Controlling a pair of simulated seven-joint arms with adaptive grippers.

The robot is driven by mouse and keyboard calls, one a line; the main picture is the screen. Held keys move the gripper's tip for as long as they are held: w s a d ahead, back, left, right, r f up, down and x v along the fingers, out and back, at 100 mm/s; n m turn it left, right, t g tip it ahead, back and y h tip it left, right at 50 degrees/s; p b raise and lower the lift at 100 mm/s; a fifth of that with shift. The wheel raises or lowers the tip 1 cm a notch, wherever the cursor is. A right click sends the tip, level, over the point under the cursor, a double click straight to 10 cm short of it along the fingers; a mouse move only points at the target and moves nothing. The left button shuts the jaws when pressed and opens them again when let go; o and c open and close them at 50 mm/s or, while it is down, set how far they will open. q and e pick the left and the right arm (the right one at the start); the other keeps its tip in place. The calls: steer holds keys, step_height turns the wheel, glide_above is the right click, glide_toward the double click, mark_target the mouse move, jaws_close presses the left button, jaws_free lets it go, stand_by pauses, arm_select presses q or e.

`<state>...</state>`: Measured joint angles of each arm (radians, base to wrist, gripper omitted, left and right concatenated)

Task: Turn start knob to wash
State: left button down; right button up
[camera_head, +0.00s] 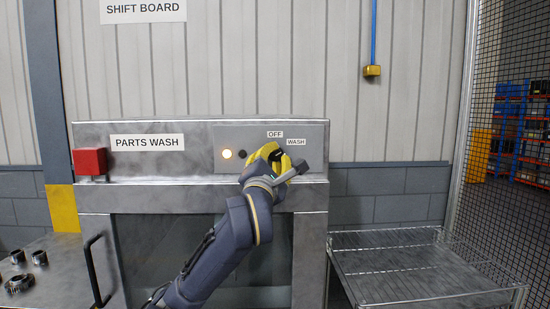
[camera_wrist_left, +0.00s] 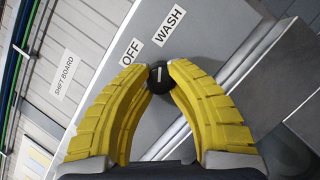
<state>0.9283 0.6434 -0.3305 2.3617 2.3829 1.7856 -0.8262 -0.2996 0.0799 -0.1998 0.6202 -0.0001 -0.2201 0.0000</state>
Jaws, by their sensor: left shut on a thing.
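The start knob (camera_wrist_left: 160,78) is a small round black knob with a pale line across its face. In the left wrist view the line stands nearly upright, closer to the direction of the WASH label (camera_wrist_left: 169,26) than to the OFF label (camera_wrist_left: 131,52). My left gripper (camera_wrist_left: 158,72) has its two yellow fingers closed on the knob from both sides. In the head view the left gripper (camera_head: 275,156) is at the right part of the control panel (camera_head: 228,136), below the OFF label and beside the WASH label, and largely hides the knob. My right gripper is not in view.
The parts wash machine (camera_head: 200,193) has a lit lamp (camera_head: 227,154) and a dark button (camera_head: 242,154) left of the gripper. A red box (camera_head: 90,162) sits at its left. A wire-railed metal table (camera_head: 400,270) stands at right; metal rings (camera_head: 20,284) lie at lower left.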

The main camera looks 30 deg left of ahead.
arm_select(q)
steer(key=shift+s+r+m, duration=0.1)
steer(key=shift+r+m, duration=0.05)
steer(key=shift+m, duration=0.25)
steer(key=c, duration=1.1)
jaws_free()
step_height(320, 180, up, 8)
steer(key=shift+a+r, duration=0.1)
steer(key=shift+r, duration=0.85)
